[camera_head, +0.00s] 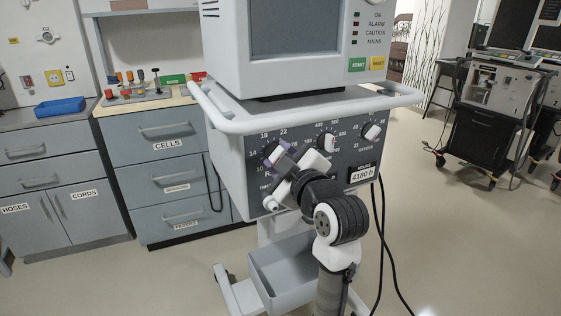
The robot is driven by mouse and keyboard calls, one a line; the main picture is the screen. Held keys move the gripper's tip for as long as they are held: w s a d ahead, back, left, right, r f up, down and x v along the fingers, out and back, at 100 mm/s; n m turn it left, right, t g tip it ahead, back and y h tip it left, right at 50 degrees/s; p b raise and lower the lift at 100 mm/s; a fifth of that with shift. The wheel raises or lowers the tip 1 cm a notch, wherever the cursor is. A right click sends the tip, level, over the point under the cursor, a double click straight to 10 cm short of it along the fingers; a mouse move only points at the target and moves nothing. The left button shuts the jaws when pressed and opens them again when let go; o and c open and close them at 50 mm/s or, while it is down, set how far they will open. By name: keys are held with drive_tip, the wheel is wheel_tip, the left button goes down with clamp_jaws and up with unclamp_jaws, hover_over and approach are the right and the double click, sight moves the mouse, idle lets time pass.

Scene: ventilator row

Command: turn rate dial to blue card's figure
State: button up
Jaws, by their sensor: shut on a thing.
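The rate dial (271,150) is the leftmost dial on the ventilator's dark front panel. Printed figures such as 10, 14, 18 and 22 run around it. My gripper (279,156) is shut on this dial, reaching in from the lower right. My fingers and wrist hide most of the knob, its pointer and the right and lower part of the scale, so I cannot tell its setting. I cannot make out a blue card in this view.
Two more dials, a middle one (327,141) and a right one (372,132), sit close beside my gripper. The 4180 h hours display (363,173) is below them. A white rail (300,115) runs above the panel. A grey bin (285,270) hangs below. Black cables hang at right.

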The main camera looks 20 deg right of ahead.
idle(0.3)
drive_tip(key=o, duration=1)
drive_tip(key=s, duration=0.4)
drive_tip(key=s+d, duration=0.1)
drive_tip(key=s, duration=0.4)
drive_tip(key=s+b, duration=0.1)
drive_tip(key=s, duration=0.3)
drive_tip(key=shift+s+d, duration=0.15)
drive_tip(key=shift+s, duration=0.25)
